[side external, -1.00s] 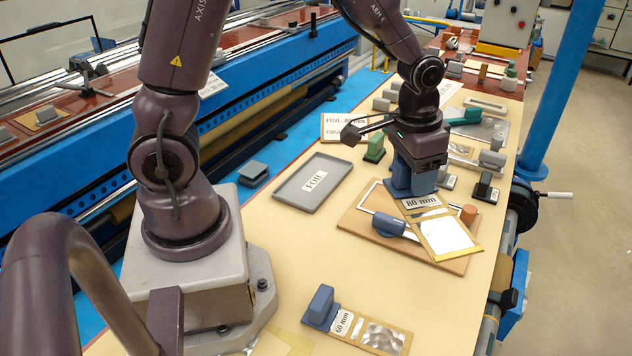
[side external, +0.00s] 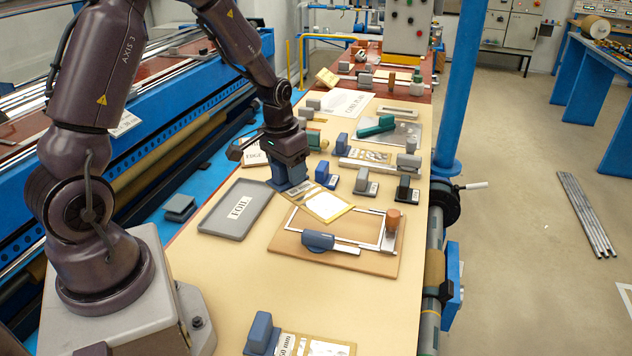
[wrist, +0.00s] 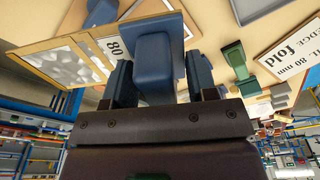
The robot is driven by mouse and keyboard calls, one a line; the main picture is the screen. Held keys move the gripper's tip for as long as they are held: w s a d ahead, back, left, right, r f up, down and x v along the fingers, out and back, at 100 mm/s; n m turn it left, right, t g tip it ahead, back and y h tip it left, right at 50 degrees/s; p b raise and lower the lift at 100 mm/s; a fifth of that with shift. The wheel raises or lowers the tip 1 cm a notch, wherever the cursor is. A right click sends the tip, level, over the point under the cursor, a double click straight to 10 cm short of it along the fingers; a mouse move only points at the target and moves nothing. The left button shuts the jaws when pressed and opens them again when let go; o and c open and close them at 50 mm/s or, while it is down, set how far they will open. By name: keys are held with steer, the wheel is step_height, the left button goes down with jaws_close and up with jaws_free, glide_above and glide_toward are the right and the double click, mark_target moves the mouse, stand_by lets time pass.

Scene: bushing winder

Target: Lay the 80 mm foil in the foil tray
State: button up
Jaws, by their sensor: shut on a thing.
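The 80 mm foil is a framed pale sheet (side external: 329,206) with a white label and a blue handle block. My gripper (side external: 289,180) is shut on that block. In the wrist view the blue block (wrist: 153,68) sits between my fingers (wrist: 158,88), with the sheet (wrist: 62,68) stretching left. The foil overlaps the far edge of the wooden board in the side view; its exact height is unclear. The grey foil tray (side external: 208,224), labelled FOIL, lies to the left of the foil and looks empty. Part of the foil's label is hard to read.
The wooden board (side external: 360,261) carries a metal frame, a blue-handled tool (side external: 318,241) and an orange knob (side external: 393,218). Several handled pieces stand right of my gripper. The table between tray and board is clear.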

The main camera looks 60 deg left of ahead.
steer(key=s+a+f+m, duration=0.1)
steer(key=s+a+f, duration=0.1)
steer(key=a, duration=0.4)
steer(key=s+a+f+m, duration=0.1)
steer(key=a+f+m, duration=0.1)
steer(key=a, duration=0.3)
steer(key=m+h, duration=0.1)
steer(key=m, duration=0.8)
glide_above(253, 193)
steer(key=shift+s+a+f, duration=0.1)
steer(key=shift+a+f, duration=0.1)
steer(key=shift+f, duration=0.1)
steer(key=shift+f, duration=3.6)
steer(key=shift+f, duration=0.35)
